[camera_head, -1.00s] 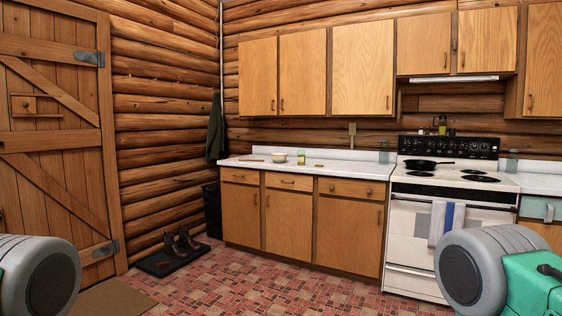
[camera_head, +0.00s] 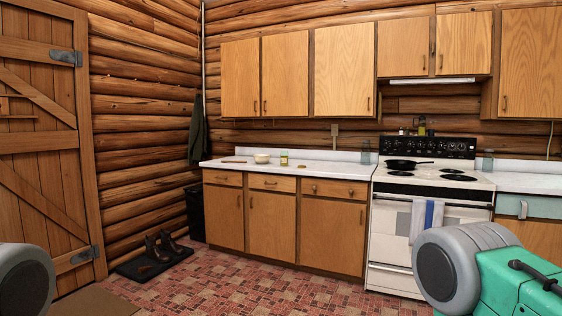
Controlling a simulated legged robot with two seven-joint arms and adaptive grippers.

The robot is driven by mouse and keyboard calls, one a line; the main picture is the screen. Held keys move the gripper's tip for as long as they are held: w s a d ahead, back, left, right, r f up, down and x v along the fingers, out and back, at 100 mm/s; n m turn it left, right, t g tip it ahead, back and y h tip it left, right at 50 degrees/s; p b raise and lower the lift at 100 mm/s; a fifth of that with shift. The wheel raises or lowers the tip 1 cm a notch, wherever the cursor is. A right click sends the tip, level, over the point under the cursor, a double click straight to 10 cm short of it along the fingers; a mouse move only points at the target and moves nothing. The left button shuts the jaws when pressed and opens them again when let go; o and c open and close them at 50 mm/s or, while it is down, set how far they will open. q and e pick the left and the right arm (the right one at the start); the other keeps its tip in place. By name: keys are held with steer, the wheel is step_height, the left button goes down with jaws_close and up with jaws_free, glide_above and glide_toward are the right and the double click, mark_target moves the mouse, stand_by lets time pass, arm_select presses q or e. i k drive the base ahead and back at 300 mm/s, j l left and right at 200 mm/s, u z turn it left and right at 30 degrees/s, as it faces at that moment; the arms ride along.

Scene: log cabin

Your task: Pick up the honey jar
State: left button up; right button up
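A small jar (camera_head: 284,159) with a yellowish-green body stands upright on the white counter (camera_head: 335,167), just right of a pale bowl (camera_head: 262,157). It may be the honey jar, but it is too small to tell for sure. A small low yellowish item lies on the counter to its right. Both of my grippers are out of the picture. Only grey and green parts of my arms show at the lower left and lower right, far from the counter.
The stove (camera_head: 428,200) with a black pan (camera_head: 409,164) stands right of the counter. Boots (camera_head: 163,246) sit on a black mat by the log wall. A dark bin (camera_head: 195,213) stands at the counter's left end. The tiled floor (camera_head: 245,285) ahead is clear.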

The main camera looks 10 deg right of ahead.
mark_target(283, 155)
steer(key=i+z, duration=0.35)
steer(key=i, duration=2.85)
